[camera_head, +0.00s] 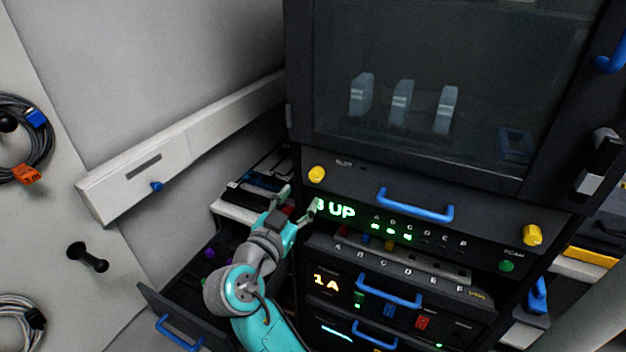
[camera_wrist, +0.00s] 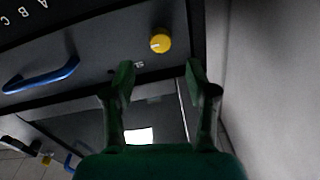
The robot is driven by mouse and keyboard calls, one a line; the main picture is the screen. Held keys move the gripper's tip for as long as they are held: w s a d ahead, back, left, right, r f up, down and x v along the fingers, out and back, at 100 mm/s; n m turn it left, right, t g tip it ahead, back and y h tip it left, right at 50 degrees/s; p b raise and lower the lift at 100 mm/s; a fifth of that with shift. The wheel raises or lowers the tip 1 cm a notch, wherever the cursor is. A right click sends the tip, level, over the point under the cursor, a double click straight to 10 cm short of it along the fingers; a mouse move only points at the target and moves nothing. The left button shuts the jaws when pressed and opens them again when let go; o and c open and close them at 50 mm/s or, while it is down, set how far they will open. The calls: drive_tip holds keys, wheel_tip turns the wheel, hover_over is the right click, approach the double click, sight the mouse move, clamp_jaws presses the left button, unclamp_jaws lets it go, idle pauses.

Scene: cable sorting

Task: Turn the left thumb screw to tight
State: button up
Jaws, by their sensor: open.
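The left thumb screw (camera_head: 317,173) is a yellow knob at the upper left corner of the black front panel, below the glass door. In the wrist view the yellow left thumb screw (camera_wrist: 161,41) shows with a small pale mark on its face, beyond and between the fingertips. My gripper (camera_head: 300,199) is open and empty, just below and left of that screw in the head view. In the wrist view my gripper (camera_wrist: 160,74) has its two green fingers spread apart, with no contact on the screw visible. The right thumb screw (camera_head: 532,235) is also yellow, at the panel's right end.
A blue handle (camera_head: 414,206) sticks out between the screws. A lit green display (camera_head: 342,210) lies beside my gripper. An open drawer (camera_head: 168,318) is at lower left. A white rail (camera_head: 137,182) with a blue knob runs along the left wall.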

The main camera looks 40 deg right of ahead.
sight(314, 178)
drive_tip(key=x, duration=0.8)
clamp_jaws()
